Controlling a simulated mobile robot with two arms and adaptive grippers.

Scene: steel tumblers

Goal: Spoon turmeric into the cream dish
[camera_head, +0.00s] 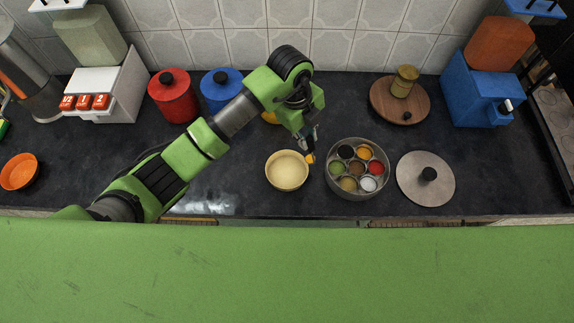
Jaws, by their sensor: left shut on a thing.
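The cream dish (287,179) stands on the dark counter, and its inside looks pale and empty. The round steel spice box (334,185) stands just right of it, lid off, with several small cups of coloured powder. The orange-yellow powder in the cup (364,153) at the upper right looks like turmeric. My left gripper (309,141) is shut on a small spoon (310,158), mostly hidden by the fingers. The spoon's end shows orange-yellow, over the gap between the dish's right rim and the box. My right gripper is not in view.
A steel lid (412,186) with a black knob lies right of the box. A round wooden board (381,112) is behind. A red canister (172,103) and blue canister (218,96) stand at the back left. An orange bowl (20,172) is far left.

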